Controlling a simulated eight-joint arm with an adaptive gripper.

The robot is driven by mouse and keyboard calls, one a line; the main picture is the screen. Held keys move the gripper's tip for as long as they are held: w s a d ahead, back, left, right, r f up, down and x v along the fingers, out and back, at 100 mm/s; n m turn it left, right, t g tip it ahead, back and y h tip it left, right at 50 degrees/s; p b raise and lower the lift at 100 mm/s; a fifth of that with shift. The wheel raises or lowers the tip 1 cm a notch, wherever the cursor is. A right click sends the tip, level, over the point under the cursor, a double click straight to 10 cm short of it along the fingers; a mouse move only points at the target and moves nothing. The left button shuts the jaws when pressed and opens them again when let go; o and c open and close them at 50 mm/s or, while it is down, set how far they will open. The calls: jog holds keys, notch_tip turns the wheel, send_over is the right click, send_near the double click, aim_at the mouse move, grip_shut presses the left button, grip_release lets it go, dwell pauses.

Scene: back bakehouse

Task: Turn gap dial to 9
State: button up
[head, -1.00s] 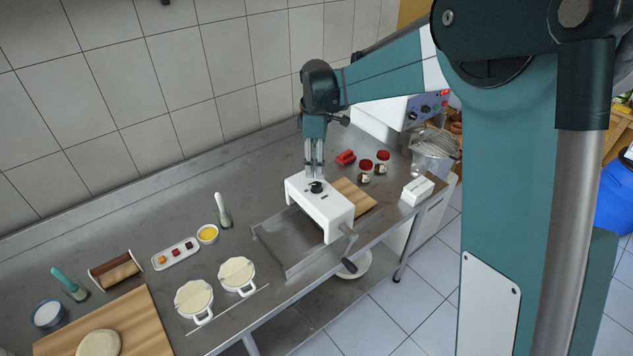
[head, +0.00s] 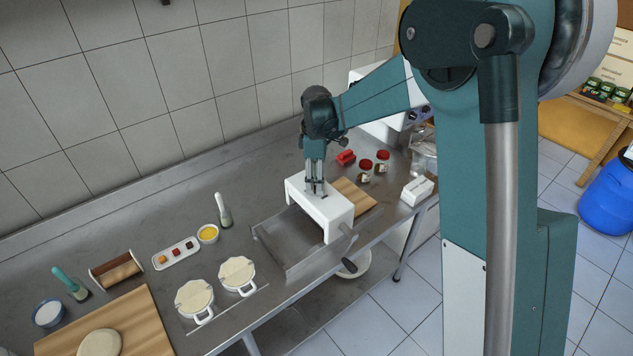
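The dough sheeter is a white box-shaped machine (head: 332,211) on the steel bench, with a crank on its right side and a metal feed tray (head: 283,246) in front. My gripper (head: 315,188) points straight down at the top of the machine, where the black gap dial shows in the earlier frame. The fingers now cover the dial, so its pointer and number cannot be read. I cannot tell whether the fingers are closed on the dial or stand around it.
A wooden board (head: 355,195) lies behind the machine, with red-lidded jars (head: 366,165) and a white box (head: 417,190) to the right.

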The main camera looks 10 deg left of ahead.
jog(key=shift+f, duration=0.35)
jog(key=c, duration=0.9)
jog(key=shift+m+b, duration=0.35)
jog(key=shift+m, duration=0.05)
jog(key=m+b, duration=0.2)
jog(key=m, duration=0.2)
jog(key=shift+f+b, duration=0.1)
jog(key=shift+b, duration=0.2)
jog(key=m+b, duration=0.1)
jog(key=m, duration=0.3)
jog(key=shift+m+b, duration=0.65)
jog(key=shift+m, duration=0.85)
